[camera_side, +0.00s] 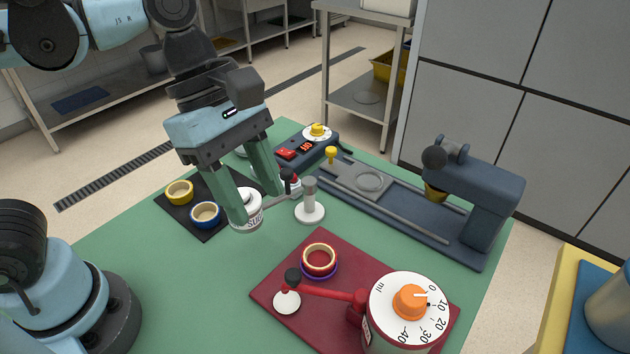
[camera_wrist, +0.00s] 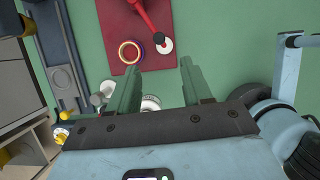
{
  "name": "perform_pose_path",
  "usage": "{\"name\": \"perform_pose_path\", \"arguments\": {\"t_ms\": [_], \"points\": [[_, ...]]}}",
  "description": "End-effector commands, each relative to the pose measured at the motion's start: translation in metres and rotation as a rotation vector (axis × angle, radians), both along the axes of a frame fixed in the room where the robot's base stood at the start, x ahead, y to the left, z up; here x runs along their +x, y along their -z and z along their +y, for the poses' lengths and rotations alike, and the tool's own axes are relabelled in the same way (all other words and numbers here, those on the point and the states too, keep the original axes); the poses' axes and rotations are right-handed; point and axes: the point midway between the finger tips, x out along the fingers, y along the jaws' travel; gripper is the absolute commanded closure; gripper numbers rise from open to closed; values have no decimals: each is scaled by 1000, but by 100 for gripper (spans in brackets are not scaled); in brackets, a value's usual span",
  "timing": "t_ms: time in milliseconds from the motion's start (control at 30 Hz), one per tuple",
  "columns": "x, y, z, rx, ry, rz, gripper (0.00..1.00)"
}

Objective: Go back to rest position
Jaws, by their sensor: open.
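My gripper (camera_side: 257,207) is open above the green table, its two green fingers pointing down. A white jar (camera_side: 248,221) with dark lettering shows by the fingertips in the side view, partly hidden by the nearer finger. The jar (camera_wrist: 151,103) also shows between the two fingers in the wrist view. Neither finger is clearly closed on it, and I cannot tell how much clearance there is. My gripper (camera_wrist: 160,72) spans part of the green table in the wrist view. My arm is bent over the left side of the table.
A red board (camera_side: 268,291) carries stacked rings (camera_side: 319,261) and a dial dispenser (camera_side: 408,312). A blue-grey press (camera_side: 470,200) stands behind.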

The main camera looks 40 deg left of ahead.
Motion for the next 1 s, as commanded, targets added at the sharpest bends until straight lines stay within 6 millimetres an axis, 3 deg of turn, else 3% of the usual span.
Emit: {"name": "perform_pose_path", "arguments": {"t_ms": [233,367,700,1000], "points": [[1,1,1,2,10,-12,51],[8,7,12,19,92,-97,51],[41,35,77,257,619,-532,51],[57,53,137,608,1154,-754,51]]}}
